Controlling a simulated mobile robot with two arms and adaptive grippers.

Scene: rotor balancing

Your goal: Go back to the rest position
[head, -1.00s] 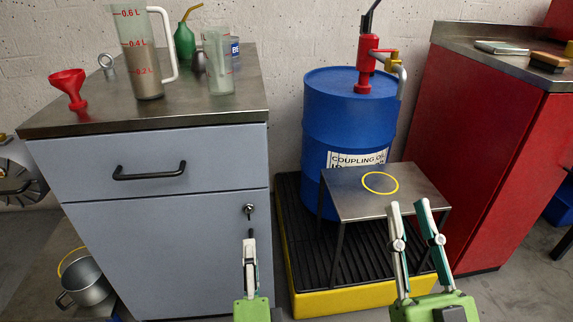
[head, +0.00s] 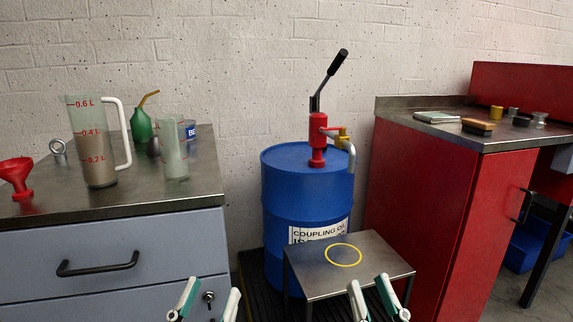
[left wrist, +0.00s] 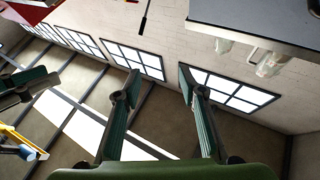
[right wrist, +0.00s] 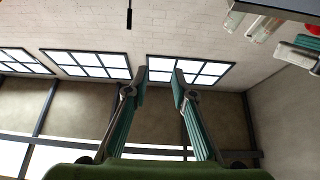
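My left gripper (head: 205,302) shows at the bottom edge of the head view, in front of the grey cabinet. Its fingers are spread and nothing is between them; the left wrist view shows the same open fingers (left wrist: 155,90). My right gripper (head: 372,296) is at the bottom edge in front of the small steel stand. Its fingers are apart and empty, also in the right wrist view (right wrist: 160,85). Both grippers point upward, with only the finger ends visible in the head view.
The grey cabinet (head: 130,262) carries a large measuring jug (head: 97,150), a red funnel (head: 16,178) and a green oil can (head: 141,125). A blue drum (head: 285,205) with a red pump stands behind the steel stand (head: 375,262). A red cabinet (head: 430,200) is at right.

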